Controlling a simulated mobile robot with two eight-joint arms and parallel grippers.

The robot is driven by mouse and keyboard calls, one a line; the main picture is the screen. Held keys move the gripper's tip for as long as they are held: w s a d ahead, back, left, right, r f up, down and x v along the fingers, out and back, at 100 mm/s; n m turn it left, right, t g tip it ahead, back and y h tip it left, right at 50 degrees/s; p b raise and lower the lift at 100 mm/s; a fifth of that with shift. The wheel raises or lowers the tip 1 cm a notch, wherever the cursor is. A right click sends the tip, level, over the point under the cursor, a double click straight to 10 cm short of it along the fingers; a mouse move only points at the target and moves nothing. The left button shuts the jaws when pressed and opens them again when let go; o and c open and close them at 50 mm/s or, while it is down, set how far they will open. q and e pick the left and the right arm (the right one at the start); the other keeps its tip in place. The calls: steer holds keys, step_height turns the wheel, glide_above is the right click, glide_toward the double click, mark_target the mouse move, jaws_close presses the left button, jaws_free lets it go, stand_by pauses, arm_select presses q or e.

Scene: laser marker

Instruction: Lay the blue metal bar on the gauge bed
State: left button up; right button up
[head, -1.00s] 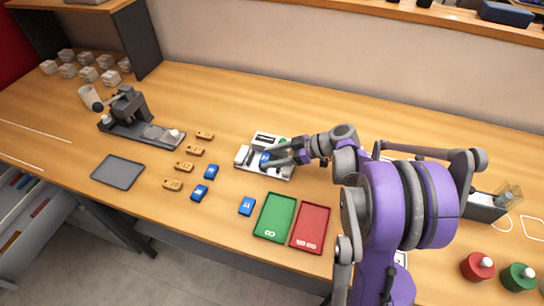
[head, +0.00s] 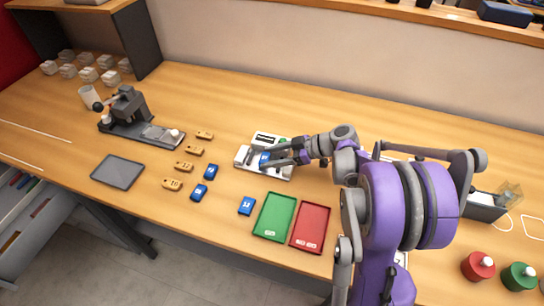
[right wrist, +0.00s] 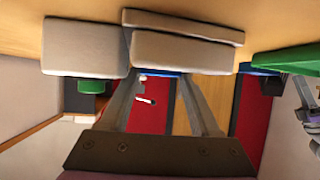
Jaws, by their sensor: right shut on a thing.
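The gauge (head: 243,156) is a white device with a pale bed and a dark display on its back part, at mid-table in the head view. A blue metal bar (head: 265,158) is at its bed, held at the fingertips of my right gripper (head: 273,158). I cannot tell whether the bar touches the bed. In the right wrist view only a thin blue strip of the bar (right wrist: 158,73) shows between the fingers (right wrist: 160,85), mostly hidden behind a pale block of the gauge (right wrist: 180,50). My left gripper is not in view.
Blue bars (head: 246,206) and brown bars (head: 172,184) lie to the left and front. A green tray (head: 274,217) and a red tray (head: 310,228) lie in front of the gauge. A dark marking machine (head: 130,108) and a grey pad (head: 117,172) stand left.

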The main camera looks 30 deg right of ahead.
steer(key=shift+s+a+f, duration=0.2)
steer(key=shift+s+f, duration=0.05)
steer(key=shift+f, duration=0.3)
steer(key=o, duration=1.4)
steer(key=shift+s+r, duration=0.1)
steer(key=shift+s, duration=0.05)
steer(key=shift+o, duration=0.2)
step_height(320, 180, up, 11)
steer(key=p, duration=0.1)
